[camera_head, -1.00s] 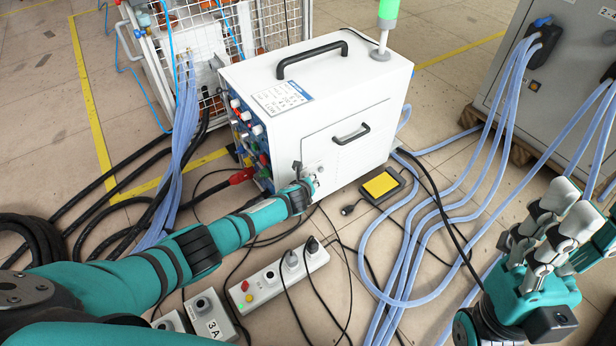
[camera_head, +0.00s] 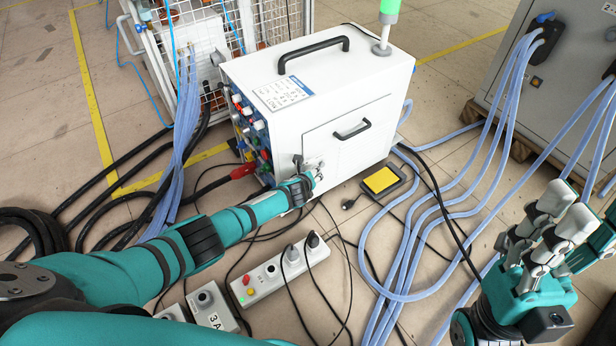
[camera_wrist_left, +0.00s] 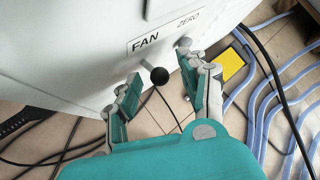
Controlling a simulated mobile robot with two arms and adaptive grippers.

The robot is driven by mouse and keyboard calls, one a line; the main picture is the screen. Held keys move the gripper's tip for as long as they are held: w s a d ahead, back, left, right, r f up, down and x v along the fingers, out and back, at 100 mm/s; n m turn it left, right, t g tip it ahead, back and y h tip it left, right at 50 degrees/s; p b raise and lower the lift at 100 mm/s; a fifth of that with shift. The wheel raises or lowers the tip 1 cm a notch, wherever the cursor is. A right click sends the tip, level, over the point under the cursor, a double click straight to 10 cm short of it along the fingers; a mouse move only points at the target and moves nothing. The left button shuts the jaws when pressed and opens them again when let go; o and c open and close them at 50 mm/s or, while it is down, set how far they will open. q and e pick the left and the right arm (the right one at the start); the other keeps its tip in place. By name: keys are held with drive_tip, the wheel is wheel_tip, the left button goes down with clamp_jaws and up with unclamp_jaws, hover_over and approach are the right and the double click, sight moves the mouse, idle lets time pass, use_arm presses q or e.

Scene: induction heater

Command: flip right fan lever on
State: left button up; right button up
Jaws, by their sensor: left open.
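The white heater box (camera_head: 310,95) stands on the floor in the head view. My left gripper (camera_head: 313,176) is at its lower front corner and hides the lever there. In the left wrist view, the fan lever (camera_wrist_left: 159,75), with a round black knob, stands out below a "FAN" label (camera_wrist_left: 145,42). My left gripper (camera_wrist_left: 163,88) is open, with one finger on each side of the knob. I cannot tell whether a finger touches it. My right gripper (camera_head: 540,225) is at the right of the head view, away from the box, its fingers pointing up.
A yellow-topped pedal (camera_head: 381,181) lies right of the box. A power strip (camera_head: 281,269) with plugs and black cables lies in front. Light blue hoses (camera_head: 415,250) run across the floor to a grey cabinet (camera_head: 560,80). A wire cage (camera_head: 245,25) stands behind.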

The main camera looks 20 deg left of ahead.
use_arm(q)
drive_tip(key=shift+s, duration=0.1)
drive_tip(key=v, duration=1.1)
drive_tip(key=shift+s+r, duration=0.3)
drive_tip(key=shift+r, duration=0.05)
